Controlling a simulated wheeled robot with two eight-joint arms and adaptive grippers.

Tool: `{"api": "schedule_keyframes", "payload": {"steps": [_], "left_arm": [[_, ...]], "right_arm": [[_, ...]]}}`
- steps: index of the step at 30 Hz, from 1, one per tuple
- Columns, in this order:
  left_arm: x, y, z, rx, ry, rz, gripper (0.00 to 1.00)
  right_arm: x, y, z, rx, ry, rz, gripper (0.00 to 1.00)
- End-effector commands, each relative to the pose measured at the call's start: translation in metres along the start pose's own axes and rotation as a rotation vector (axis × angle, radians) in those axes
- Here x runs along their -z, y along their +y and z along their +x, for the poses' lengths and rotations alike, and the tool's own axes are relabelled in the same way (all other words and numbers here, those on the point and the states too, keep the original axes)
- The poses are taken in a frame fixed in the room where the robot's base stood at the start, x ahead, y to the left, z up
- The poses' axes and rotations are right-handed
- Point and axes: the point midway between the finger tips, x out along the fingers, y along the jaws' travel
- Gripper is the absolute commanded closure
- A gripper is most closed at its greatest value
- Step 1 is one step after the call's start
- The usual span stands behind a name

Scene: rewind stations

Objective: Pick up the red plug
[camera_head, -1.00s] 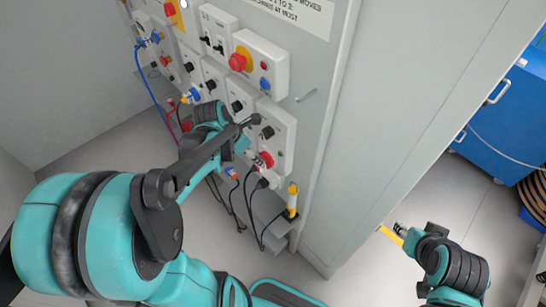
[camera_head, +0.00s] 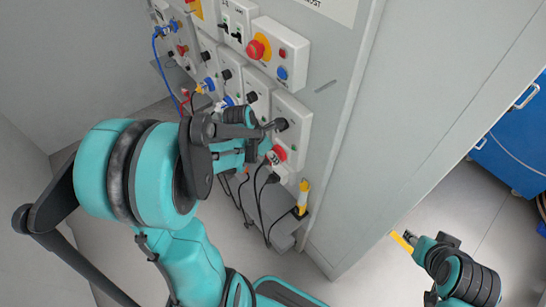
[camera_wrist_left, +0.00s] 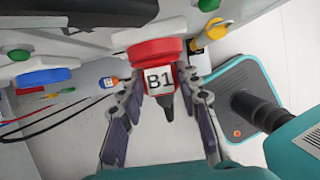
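The red plug (camera_wrist_left: 155,52) has a white label reading B1 and a dark cable end pointing down in the left wrist view. It sits against the grey wall panel; in the head view it shows red (camera_head: 278,154) at the lowest right socket box. My left gripper (camera_wrist_left: 163,88) is open, with one dark finger on each side of the label. Whether either finger touches the plug is unclear. In the head view my left arm hides most of that gripper.
A yellow connector (camera_head: 303,192) stands on the ledge (camera_head: 284,240) below the panel. Cables hang beneath. A blue cabinet (camera_head: 512,150) is at right.

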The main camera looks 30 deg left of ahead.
Motion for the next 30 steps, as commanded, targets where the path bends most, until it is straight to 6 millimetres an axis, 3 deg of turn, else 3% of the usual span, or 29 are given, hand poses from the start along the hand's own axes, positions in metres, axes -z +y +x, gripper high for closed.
{"api": "schedule_keyframes", "payload": {"steps": [14,20,30], "left_arm": [[0.002,0.001,-0.008,-0.002,-0.001,-0.001,0.99],[0.015,0.001,-0.034,-0.003,-0.001,-0.005,1.00],[0.069,0.001,-0.100,-0.003,-0.001,-0.007,1.00]], "right_arm": [[0.004,0.000,-0.005,0.000,0.000,0.000,0.60],[0.014,0.000,-0.019,0.000,0.000,0.000,0.60],[0.038,0.000,-0.053,0.000,0.000,0.000,0.60]]}}
